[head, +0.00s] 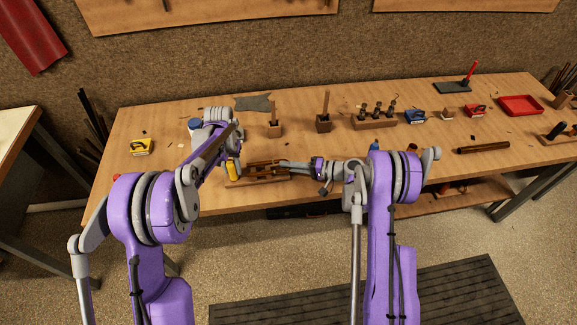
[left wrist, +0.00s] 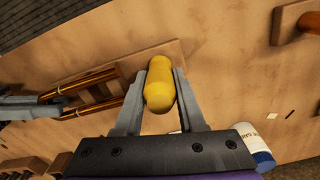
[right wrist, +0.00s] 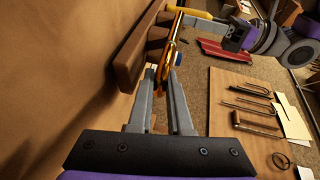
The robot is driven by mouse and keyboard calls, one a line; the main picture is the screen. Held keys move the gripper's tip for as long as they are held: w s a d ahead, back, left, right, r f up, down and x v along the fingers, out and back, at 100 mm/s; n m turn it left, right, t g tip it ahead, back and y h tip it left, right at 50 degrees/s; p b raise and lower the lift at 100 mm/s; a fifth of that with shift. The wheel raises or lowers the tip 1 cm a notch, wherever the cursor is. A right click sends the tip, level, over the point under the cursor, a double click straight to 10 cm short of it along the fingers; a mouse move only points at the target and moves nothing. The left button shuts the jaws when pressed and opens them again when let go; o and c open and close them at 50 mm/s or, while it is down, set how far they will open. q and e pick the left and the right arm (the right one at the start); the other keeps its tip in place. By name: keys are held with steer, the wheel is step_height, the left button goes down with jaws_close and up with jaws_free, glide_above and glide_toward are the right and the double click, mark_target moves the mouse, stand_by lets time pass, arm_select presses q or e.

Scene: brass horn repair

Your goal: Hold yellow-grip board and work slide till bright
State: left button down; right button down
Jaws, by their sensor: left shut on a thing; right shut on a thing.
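A wooden board (head: 240,180) lies near the front edge of the bench, with a yellow grip (head: 233,171) at its left end. My left gripper (left wrist: 160,85) is shut around the yellow grip, one finger on each side. A brass slide (left wrist: 105,106) of two parallel tubes rests over the board's wooden blocks. My right gripper (right wrist: 168,75) is shut on the slide at the end away from the yellow grip. The slide also shows edge-on in the right wrist view (right wrist: 169,45). The tubes look orange-brass; their exact finish is hard to judge.
Behind the board stand wooden blocks with upright posts (head: 275,131) and a rack (head: 375,124). A blue-and-white can (left wrist: 256,150) stands close to my left gripper.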

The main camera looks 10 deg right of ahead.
steer(key=shift+d, duration=0.1)
steer(key=d, duration=0.3)
steer(key=shift+d, duration=0.4)
steer(key=c, duration=1.1)
jaws_free()
steer(key=shift+a, duration=0.15)
steer(key=v, duration=1.2)
